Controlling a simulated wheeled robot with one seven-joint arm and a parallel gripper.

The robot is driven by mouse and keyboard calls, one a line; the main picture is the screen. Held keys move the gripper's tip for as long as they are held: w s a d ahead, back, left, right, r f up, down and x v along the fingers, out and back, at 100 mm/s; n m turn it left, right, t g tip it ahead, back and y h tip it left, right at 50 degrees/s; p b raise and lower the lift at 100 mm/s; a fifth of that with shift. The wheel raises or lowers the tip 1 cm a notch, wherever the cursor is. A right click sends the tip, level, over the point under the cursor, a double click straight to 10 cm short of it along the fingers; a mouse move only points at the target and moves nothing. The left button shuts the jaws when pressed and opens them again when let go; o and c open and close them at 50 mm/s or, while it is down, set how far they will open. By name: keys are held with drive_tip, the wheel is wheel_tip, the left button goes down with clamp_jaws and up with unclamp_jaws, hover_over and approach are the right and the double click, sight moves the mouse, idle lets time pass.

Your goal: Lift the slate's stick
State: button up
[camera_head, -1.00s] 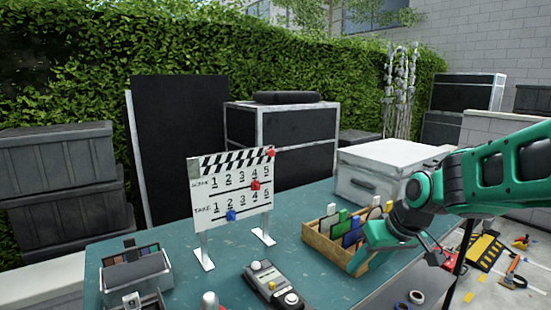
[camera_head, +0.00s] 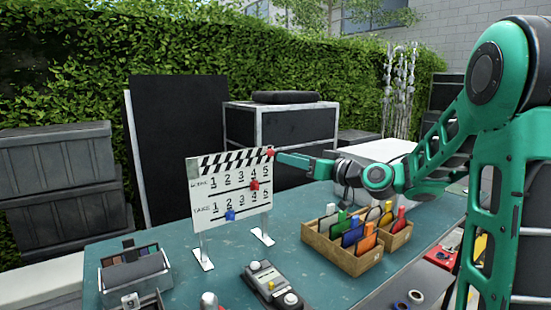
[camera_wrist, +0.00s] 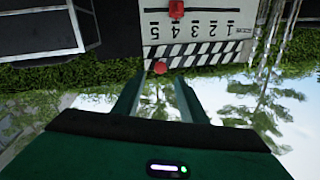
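The white slate (camera_head: 232,205) stands upright on two metal feet on the teal table. Its black-and-white striped stick (camera_head: 228,161) lies along the top edge, with a red knob (camera_head: 270,153) at the right end. My gripper (camera_head: 281,158) reaches in from the right, its tips close to that knob. In the wrist view the picture is upside down, and the slate (camera_wrist: 200,28) and striped stick (camera_wrist: 212,53) show ahead. The red knob (camera_wrist: 160,67) sits just beyond and between the tips of my open gripper (camera_wrist: 160,82). I cannot tell whether they touch.
A wooden box (camera_head: 350,260) of coloured cards stands on the table (camera_head: 180,235), right of the slate. A grey control box (camera_head: 272,286) lies in front and a grey case (camera_head: 135,270) at the left. Black panels and cases stand behind the table.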

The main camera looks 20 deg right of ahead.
drive_tip(key=x, duration=0.6)
drive_tip(key=shift+w, duration=0.3)
drive_tip(key=shift+a, duration=0.15)
drive_tip(key=shift+c, duration=0.7)
clamp_jaws()
